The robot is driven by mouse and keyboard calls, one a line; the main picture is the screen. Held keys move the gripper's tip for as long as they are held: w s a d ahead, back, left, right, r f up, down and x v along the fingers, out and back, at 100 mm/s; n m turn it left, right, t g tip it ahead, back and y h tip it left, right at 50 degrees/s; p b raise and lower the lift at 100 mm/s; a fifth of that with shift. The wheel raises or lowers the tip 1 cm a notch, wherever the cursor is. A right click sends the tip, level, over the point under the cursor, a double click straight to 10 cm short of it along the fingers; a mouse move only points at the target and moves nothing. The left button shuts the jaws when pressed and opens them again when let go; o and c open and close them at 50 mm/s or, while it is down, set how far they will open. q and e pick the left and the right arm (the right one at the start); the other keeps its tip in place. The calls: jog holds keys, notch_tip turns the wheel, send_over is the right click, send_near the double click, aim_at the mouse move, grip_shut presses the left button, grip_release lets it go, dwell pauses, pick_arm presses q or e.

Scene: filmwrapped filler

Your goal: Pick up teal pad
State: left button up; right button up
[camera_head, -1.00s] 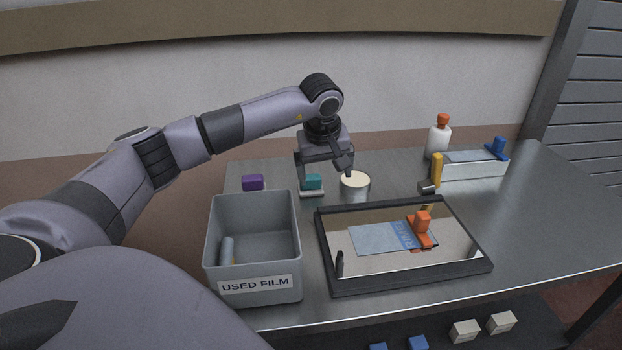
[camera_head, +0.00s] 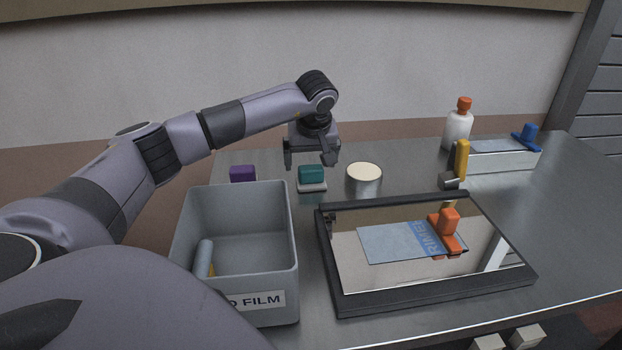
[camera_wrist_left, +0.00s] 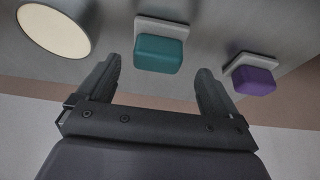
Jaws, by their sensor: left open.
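The teal pad (camera_head: 312,174) is a small block with a pale base on the metal table, between the purple pad and the round tin. My left gripper (camera_head: 312,164) is open and empty, with its fingers pointing down above and behind the pad. In the left wrist view the teal pad (camera_wrist_left: 158,54) lies beyond and between the two fingertips (camera_wrist_left: 158,78), not touching either. The purple pad (camera_wrist_left: 254,80) is to the right and the cream-topped tin (camera_wrist_left: 55,29) to the left. My right gripper does not show.
A grey bin (camera_head: 184,236) labelled for used film stands at front left, with a roll in it. A white bottle (camera_head: 458,130) stands at the back right.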

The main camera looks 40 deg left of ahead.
aim_at(311, 167)
pick_arm(q)
jog(key=x, duration=0.4)
jog(key=shift+w+d+f, duration=0.1)
jog(key=c, duration=1.1)
jog(key=shift+o, duration=0.2)
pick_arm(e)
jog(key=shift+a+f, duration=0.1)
pick_arm(q)
jog(key=shift+r, duration=0.2)
notch_tip(311, 167, up, 20)
jog(key=p, duration=0.2)
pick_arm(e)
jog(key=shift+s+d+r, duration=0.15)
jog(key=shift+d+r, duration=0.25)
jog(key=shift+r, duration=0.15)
pick_arm(q)
jog(key=shift+f, duration=0.15)
jog(key=shift+o, duration=1)
jog(key=shift+c, duration=0.4)
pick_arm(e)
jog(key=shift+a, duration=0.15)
